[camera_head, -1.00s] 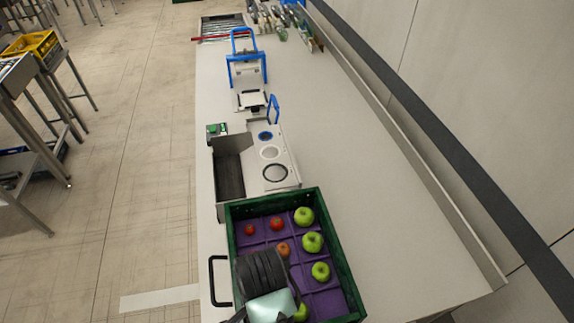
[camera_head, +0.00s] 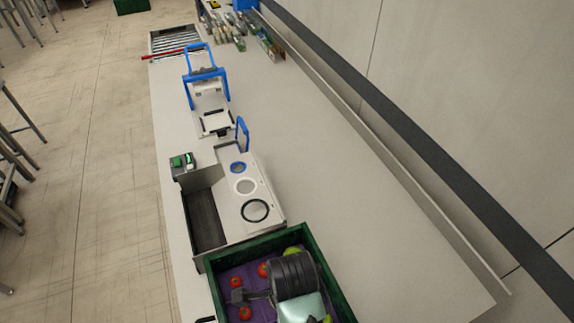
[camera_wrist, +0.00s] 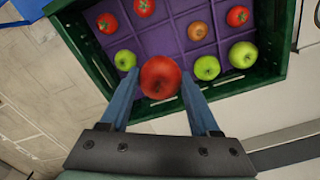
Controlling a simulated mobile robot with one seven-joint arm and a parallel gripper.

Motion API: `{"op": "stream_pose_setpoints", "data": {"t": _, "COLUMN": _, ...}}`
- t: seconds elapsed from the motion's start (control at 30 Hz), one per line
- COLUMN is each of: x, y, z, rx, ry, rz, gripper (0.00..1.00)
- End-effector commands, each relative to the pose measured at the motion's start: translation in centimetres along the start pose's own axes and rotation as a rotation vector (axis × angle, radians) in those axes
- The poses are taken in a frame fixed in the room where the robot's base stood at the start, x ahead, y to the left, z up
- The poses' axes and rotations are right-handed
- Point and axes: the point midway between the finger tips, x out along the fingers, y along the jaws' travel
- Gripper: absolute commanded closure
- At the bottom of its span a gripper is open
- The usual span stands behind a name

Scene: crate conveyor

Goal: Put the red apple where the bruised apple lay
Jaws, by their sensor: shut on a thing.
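My gripper (camera_wrist: 160,82) is shut on a red apple (camera_wrist: 160,77) in the wrist view, one blue-grey finger on each side. The held apple appears above the near edge of a dark green crate (camera_wrist: 98,72) with a purple divided insert (camera_wrist: 165,42). A dull orange-brown apple (camera_wrist: 198,31) sits in one compartment; I cannot tell whether it is the bruised one. In the head view my gripper (camera_head: 292,275) is over the crate (camera_head: 335,270) and hides much of its inside.
Several green apples (camera_wrist: 243,54) and red round fruits with green tops (camera_wrist: 107,22) lie in the crate. Beyond it, a white station with round openings (camera_head: 255,210) and a blue-handled device (camera_head: 205,75) stand on the bench (camera_head: 340,200). The bench right of them is clear.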

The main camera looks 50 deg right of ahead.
Motion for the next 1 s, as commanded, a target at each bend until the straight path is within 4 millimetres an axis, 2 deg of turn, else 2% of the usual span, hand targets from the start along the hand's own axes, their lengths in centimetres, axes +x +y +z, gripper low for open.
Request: {"op": "stream_pose_setpoints", "data": {"t": 1.0, "x": 12.5, "y": 0.1, "z": 0.0, "rx": -0.003, "ry": 0.001, "rz": 0.001, "gripper": 0.93}}
